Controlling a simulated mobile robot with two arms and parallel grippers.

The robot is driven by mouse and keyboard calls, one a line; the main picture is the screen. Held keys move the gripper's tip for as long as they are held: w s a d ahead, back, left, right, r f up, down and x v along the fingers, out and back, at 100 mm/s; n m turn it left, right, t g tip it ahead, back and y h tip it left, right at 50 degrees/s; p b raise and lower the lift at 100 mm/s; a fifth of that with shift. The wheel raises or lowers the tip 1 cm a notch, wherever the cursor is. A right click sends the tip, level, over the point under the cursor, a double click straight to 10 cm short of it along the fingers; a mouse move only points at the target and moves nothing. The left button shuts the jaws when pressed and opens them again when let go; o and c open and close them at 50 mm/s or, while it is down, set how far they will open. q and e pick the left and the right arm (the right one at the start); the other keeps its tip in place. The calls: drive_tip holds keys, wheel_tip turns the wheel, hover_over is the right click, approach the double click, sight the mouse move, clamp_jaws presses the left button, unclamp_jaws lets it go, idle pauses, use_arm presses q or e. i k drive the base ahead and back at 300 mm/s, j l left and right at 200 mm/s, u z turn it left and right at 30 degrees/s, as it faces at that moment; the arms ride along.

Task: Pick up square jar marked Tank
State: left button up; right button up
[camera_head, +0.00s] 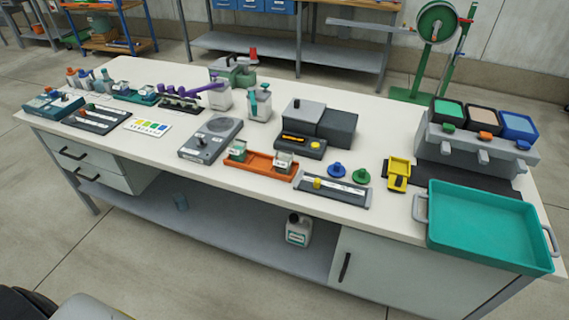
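Two small square jars with pale labels and green contents stand in an orange tray (258,164) near the front middle of the bench: a left jar (238,151) and a right jar (283,161). More small jars (122,88) stand in a teal rack (134,97) at the back left. The label writing is too small to read, so I cannot tell which jar is marked Tank. Neither of my grippers is in view.
The white bench (385,220) carries a grey stirrer-like plate (210,139), a grey device (303,146), a slider block (332,189), and blue and green knobs (361,176). A large teal tray (485,225) and coloured bins (482,122) fill the right end.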

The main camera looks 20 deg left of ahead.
sight(284, 163)
drive_tip(key=j+z, duration=0.15)
drive_tip(key=j, duration=0.45)
drive_tip(key=i+j+z, duration=0.1)
drive_tip(key=j, duration=0.55)
